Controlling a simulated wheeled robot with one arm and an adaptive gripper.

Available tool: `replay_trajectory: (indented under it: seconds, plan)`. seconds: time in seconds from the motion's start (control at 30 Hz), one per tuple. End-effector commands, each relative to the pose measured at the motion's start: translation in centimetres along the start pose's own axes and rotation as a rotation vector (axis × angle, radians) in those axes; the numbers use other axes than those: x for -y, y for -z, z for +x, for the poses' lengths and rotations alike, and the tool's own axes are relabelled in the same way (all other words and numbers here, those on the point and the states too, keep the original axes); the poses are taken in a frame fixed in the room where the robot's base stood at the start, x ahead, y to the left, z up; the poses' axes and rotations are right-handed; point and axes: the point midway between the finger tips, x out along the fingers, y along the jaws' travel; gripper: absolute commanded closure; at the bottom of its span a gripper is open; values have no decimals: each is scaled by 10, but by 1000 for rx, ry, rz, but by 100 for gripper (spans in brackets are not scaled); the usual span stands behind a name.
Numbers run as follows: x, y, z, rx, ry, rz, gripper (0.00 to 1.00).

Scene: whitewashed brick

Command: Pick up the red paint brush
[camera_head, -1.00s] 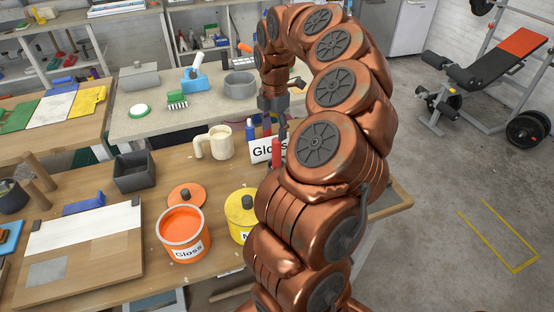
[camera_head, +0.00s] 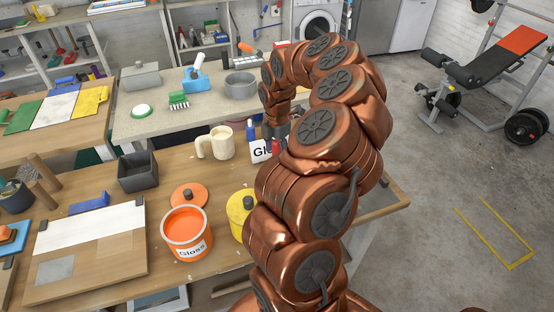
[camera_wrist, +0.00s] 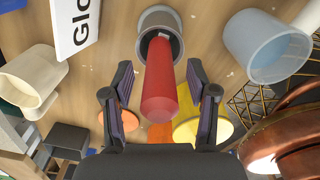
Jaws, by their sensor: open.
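The red paint brush (camera_wrist: 160,85) shows in the wrist view with its thick red handle pointing up toward my camera. Its lower end stands in a grey cup (camera_wrist: 160,20). My gripper (camera_wrist: 159,78) is open, with one finger on each side of the handle and gaps visible on both sides. In the head view a bit of the red handle (camera_head: 275,146) shows under my gripper, and my arm hides most of the cup.
A white "Gloss" card (camera_head: 261,151) and a cream mug (camera_head: 216,144) stand close by to the left. A translucent bluish cup (camera_wrist: 268,48) is at right in the wrist view. An open orange paint can (camera_head: 186,234) and a yellow can (camera_head: 240,212) stand nearer.

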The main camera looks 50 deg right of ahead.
Motion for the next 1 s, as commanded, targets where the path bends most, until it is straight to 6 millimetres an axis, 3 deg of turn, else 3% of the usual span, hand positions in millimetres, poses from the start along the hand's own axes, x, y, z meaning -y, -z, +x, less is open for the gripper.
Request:
replay_trajectory:
  seconds: [0.13,0.67,1.0]
  plan:
    - [0,0,0,0,0,0,43]
    - [0,1,0,-1,1,-1,98]
    - [0,0,-1,-1,1,0,100]
